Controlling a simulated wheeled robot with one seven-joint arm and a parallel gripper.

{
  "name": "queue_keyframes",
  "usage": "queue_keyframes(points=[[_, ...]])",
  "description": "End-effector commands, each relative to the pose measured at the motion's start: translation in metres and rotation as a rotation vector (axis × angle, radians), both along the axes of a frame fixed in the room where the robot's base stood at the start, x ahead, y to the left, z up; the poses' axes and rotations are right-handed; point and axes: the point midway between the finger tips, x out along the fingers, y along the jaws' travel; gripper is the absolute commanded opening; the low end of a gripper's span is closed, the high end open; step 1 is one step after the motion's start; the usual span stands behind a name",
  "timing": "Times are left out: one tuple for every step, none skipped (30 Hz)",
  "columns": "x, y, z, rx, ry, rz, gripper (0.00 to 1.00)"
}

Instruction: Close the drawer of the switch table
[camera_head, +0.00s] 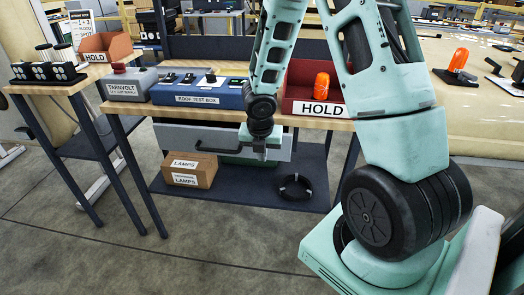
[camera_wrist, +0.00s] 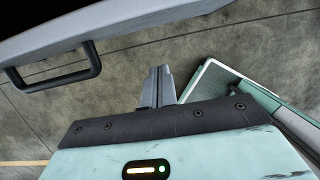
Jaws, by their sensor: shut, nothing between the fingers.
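The switch table's drawer (camera_head: 205,138) is a wide grey front under the wooden top, behind my arm. In the wrist view the drawer front (camera_wrist: 130,22) crosses the upper left, with a black bar handle (camera_wrist: 62,78) on it. How far the drawer stands out is hard to tell. My gripper (camera_head: 260,153) is in front of the drawer, right of its middle in the head view. In the wrist view its fingers (camera_wrist: 157,85) are together and empty, to the right of the handle and apart from it. My arm hides part of the drawer front.
On the table top stand a blue roof test box (camera_head: 200,93) and a red HOLD bin (camera_head: 305,90) with an orange lamp. A lamps carton (camera_head: 190,170) and a black cable coil (camera_head: 296,190) lie on the lower shelf. The floor in front is clear.

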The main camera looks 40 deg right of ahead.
Motion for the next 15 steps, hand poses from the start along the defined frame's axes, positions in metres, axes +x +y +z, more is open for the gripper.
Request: queue_keyframes(points=[[0.002, -0.003, -0.011, -0.001, 0.001, 0.0, 0.0], [0.006, -0.009, -0.003, 0.0, 0.0, -0.004, 0.0], [0.01, -0.014, -0.001, 0.001, -0.001, -0.005, 0.0], [0.013, -0.017, -0.001, 0.002, 0.0, -0.005, 0.0], [0.015, -0.02, -0.002, 0.002, -0.001, -0.006, 0.0], [0.018, -0.023, -0.002, 0.001, 0.0, -0.004, 0.0], [0.019, -0.025, -0.002, 0.001, 0.0, -0.004, 0.0], [0.021, -0.027, -0.002, 0.001, -0.001, -0.004, 0.0], [0.023, -0.029, -0.003, 0.0, -0.001, -0.003, 0.0], [0.023, -0.03, -0.003, 0.001, 0.0, -0.002, 0.0], [0.024, -0.031, -0.003, 0.001, 0.0, -0.001, 0.0], [0.025, -0.032, -0.003, 0.001, 0.001, 0.0, 0.0], [0.025, -0.032, -0.004, 0.001, 0.001, 0.0, 0.0], [0.025, -0.032, -0.004, 0.001, 0.001, 0.0, 0.0], [0.025, -0.033, -0.004, 0.0, 0.0, 0.0, 0.0]])
